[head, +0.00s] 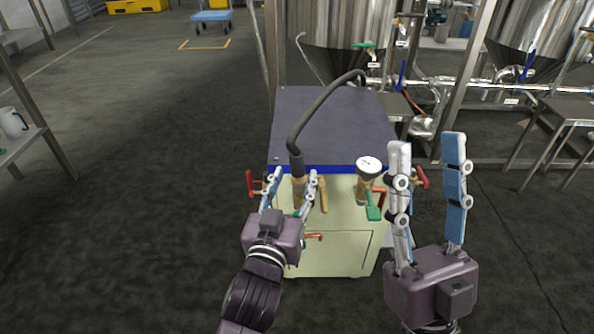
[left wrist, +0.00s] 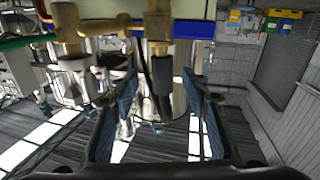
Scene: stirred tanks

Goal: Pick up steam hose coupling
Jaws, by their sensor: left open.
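The steam hose coupling (head: 298,188) is a brass fitting under the black sleeve of a dark hose (head: 318,108), at the front of a pale green cabinet with a dark blue top (head: 325,125). My left gripper (head: 294,176) is open, with one finger on each side of the coupling and sleeve. In the left wrist view the brass coupling (left wrist: 157,28) and black sleeve (left wrist: 162,88) appear between the open fingers (left wrist: 161,80), with gaps visible on both sides. My right gripper (head: 427,145) is open and empty, in front of the cabinet's right side.
A pressure gauge (head: 368,164) and a green-handled valve (head: 374,213) sit right of the coupling. Red valve handles (head: 252,184) flank the cabinet. Steel tanks (head: 335,35) and pipework stand behind. A shelf with a white jug (head: 12,122) is far left. The left floor is clear.

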